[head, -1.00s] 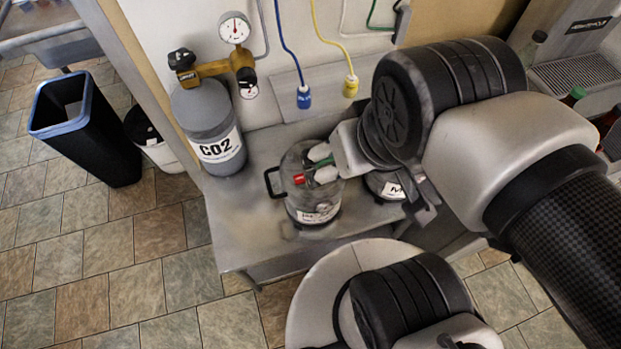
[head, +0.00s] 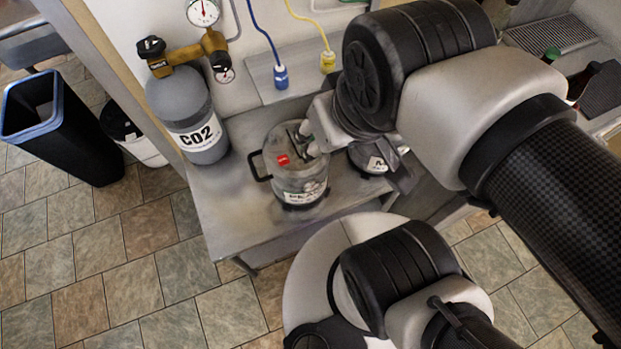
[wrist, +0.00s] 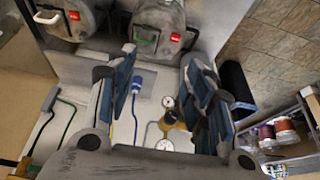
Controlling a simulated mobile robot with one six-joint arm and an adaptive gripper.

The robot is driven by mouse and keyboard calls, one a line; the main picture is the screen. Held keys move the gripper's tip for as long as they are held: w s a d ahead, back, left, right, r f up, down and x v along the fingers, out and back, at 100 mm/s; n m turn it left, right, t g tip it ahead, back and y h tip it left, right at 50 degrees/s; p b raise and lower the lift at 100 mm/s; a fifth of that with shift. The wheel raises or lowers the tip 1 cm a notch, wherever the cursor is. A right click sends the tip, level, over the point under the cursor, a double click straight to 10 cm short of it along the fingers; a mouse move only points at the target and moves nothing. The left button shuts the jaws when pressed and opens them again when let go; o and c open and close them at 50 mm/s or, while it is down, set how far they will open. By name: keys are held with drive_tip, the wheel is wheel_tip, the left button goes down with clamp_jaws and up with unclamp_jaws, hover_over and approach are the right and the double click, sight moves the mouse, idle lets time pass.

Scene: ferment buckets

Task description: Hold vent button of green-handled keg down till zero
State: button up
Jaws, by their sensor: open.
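The keg with a green part on its top (wrist: 147,36) is grey, with a red patch (wrist: 176,38) beside the green, at the top of the wrist view. In the head view this keg (head: 300,190) stands upright on the metal bench, with a black side handle, a white label and the red patch (head: 283,160). The green part is not clear there. My gripper (head: 306,138) is over the keg's right rear edge; contact cannot be told. In the wrist view my gripper (wrist: 162,82) is open, with nothing between its fingers. No separate vent button or gauge reading on the keg is legible.
A second keg (wrist: 72,18) with a red patch stands close beside, partly hidden by my arm in the head view. The CO2 cylinder (head: 185,115) with its regulator stands left. Blue (head: 281,77) and yellow (head: 327,62) hose connectors hang behind. The bench (head: 225,200) is clear front left.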

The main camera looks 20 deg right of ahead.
clamp_jaws()
idle(0.4)
idle(1.2)
